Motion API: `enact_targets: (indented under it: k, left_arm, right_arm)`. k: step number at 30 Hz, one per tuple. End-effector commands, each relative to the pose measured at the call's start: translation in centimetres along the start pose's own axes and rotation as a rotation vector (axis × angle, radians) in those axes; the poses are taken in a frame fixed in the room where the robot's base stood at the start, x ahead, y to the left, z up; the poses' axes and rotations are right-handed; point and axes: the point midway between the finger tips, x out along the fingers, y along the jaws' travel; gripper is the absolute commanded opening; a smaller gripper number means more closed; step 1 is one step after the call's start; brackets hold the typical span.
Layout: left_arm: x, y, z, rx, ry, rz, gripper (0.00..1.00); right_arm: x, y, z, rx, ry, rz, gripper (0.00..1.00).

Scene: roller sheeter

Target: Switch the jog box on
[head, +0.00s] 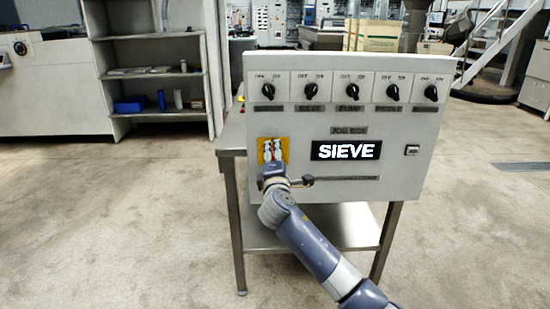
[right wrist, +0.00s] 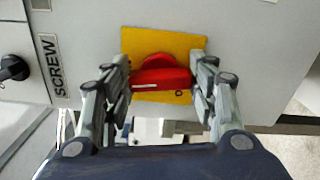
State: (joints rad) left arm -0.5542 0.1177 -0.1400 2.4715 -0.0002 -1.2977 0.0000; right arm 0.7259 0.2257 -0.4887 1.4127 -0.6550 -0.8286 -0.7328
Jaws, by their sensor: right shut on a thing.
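The jog box (head: 400,125) is a light grey panel box on a metal table, with a lit black display reading SIEVE (head: 346,151). A yellow plate (head: 286,148) sits at its lower left. In the right wrist view a red rotary switch (right wrist: 160,78) stands on that plate (right wrist: 193,43). My right gripper (head: 271,152) is at the plate, its fingers (right wrist: 163,84) on both sides of the red switch and closed on it. In the head view the fingers hide the switch. My left gripper is not in view.
A row of several black OFF/ON knobs (head: 349,90) runs along the top of the box. A small rocker switch (head: 412,150) is at its right. The metal table (head: 232,142) stands on open floor, with grey shelves (head: 150,75) behind left.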

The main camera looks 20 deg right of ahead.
Motion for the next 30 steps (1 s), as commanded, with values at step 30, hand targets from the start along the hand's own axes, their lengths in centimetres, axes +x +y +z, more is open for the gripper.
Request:
enact_targets:
  k: [30]
  left_arm:
    - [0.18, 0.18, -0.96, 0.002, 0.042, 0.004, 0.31]
  right_arm:
    - [0.00, -0.20, 0.00, 0.200, -0.001, -0.003, 0.67]
